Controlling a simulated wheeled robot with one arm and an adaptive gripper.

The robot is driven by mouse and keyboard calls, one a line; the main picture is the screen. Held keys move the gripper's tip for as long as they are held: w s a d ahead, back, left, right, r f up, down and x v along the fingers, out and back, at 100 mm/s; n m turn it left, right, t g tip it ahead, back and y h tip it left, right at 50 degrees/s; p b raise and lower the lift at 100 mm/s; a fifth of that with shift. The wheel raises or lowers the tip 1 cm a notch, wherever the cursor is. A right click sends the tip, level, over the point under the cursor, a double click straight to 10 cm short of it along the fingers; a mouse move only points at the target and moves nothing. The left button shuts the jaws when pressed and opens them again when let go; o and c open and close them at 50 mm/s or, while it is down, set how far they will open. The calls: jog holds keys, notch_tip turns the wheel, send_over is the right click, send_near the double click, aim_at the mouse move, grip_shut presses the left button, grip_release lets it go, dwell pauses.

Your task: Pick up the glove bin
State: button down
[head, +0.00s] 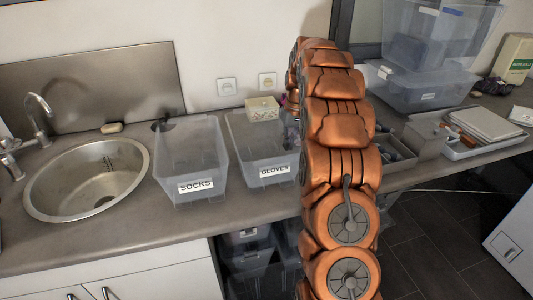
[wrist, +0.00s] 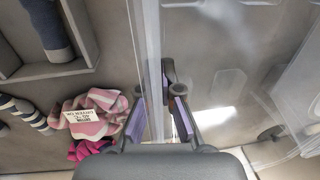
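The glove bin (head: 252,150) is a clear plastic tub with a "GLOVES" label on its front, standing upright on the counter just left of my copper arm. A small patterned box shows at its back. My arm hides the bin's right side and most of my gripper in the head view. In the wrist view my gripper (wrist: 158,112) has its two purple-padded fingers apart. A clear upright bin wall (wrist: 150,50) runs between the fingers, apparently the glove bin's side. I cannot tell whether either finger touches it.
The socks bin (head: 190,150) stands left of the glove bin, beside the sink (head: 90,180). In the wrist view a pink striped sock (wrist: 95,112) with a tag lies left of the fingers, near a grey tray (wrist: 85,50). Clear stacked tubs (head: 415,85) stand at the right.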

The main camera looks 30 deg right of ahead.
notch_tip(320, 180, up, 9)
jog(key=shift+w+r+b, duration=0.1)
jog(key=shift+b, duration=1.1)
jog(key=shift+r, duration=0.45)
